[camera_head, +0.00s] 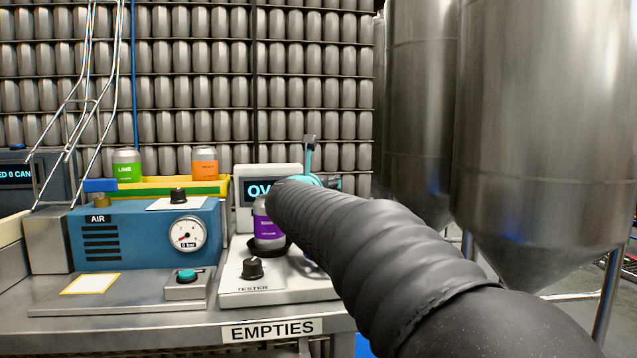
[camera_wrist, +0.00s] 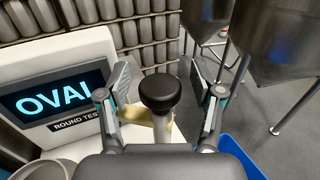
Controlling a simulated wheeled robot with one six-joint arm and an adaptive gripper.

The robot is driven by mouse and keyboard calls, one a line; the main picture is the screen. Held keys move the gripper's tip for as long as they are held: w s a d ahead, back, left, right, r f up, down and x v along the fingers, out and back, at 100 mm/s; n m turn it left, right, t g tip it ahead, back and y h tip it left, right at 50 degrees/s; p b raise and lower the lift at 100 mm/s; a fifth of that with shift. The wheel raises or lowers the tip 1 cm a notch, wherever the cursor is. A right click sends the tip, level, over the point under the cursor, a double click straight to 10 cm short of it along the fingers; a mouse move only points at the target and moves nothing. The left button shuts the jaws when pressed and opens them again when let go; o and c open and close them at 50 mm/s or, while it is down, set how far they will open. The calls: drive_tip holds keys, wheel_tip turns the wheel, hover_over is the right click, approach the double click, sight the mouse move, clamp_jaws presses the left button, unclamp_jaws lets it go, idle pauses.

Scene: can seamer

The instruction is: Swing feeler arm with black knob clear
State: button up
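The black knob (camera_wrist: 160,91) stands on a short pale post in the wrist view. A tan piece, which looks like part of the feeler arm (camera_wrist: 134,114), lies just behind and left of the post. My gripper (camera_wrist: 161,84) is open, with one finger on each side of the knob and a visible gap on both sides. In the head view my arm hides the knob and feeler arm; only teal-and-grey gripper parts (camera_head: 309,155) show past it. A purple can (camera_head: 269,230) stands on the tester (camera_head: 285,287), partly behind my arm. The tester's display (camera_wrist: 62,95) reads "OVAL".
A blue air unit (camera_head: 143,238) with a gauge stands left of the tester. A yellow tray (camera_head: 165,188) behind it bears a green and an orange can. Large steel tanks (camera_head: 545,130) stand right. A blue bin (camera_wrist: 232,150) is low right in the wrist view.

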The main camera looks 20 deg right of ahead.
drive_tip(key=shift+f, duration=0.1)
drive_tip(key=v, duration=1.2)
